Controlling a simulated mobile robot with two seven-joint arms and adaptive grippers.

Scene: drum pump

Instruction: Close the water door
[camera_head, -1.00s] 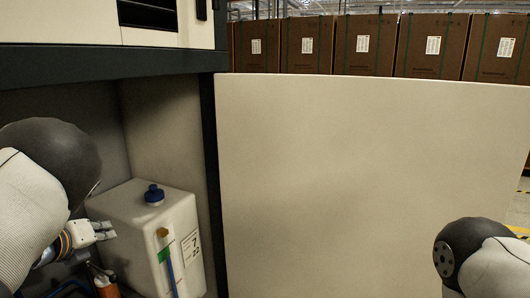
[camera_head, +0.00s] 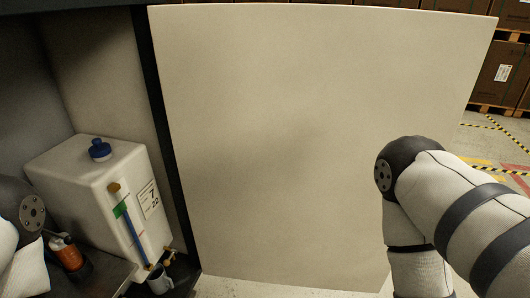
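The water door (camera_head: 290,130) is a large flat beige panel standing open, hinged along the dark frame post (camera_head: 166,130) to its left. Its outer edge is at the right, partly behind my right arm. Neither gripper shows: my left arm is cut off at the left edge, inside or in front of the cabinet. My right arm bends down along the door's right edge, with its lower end out of view. I cannot tell whether it touches the door.
In the open cabinet a white tank (camera_head: 95,190) with a blue cap stands on a shelf. A grey mug (camera_head: 159,281) and an orange bottle (camera_head: 68,254) are near it. Brown cartons (camera_head: 498,72) stand behind. Floor with yellow-black tape (camera_head: 495,133) is clear at the right.

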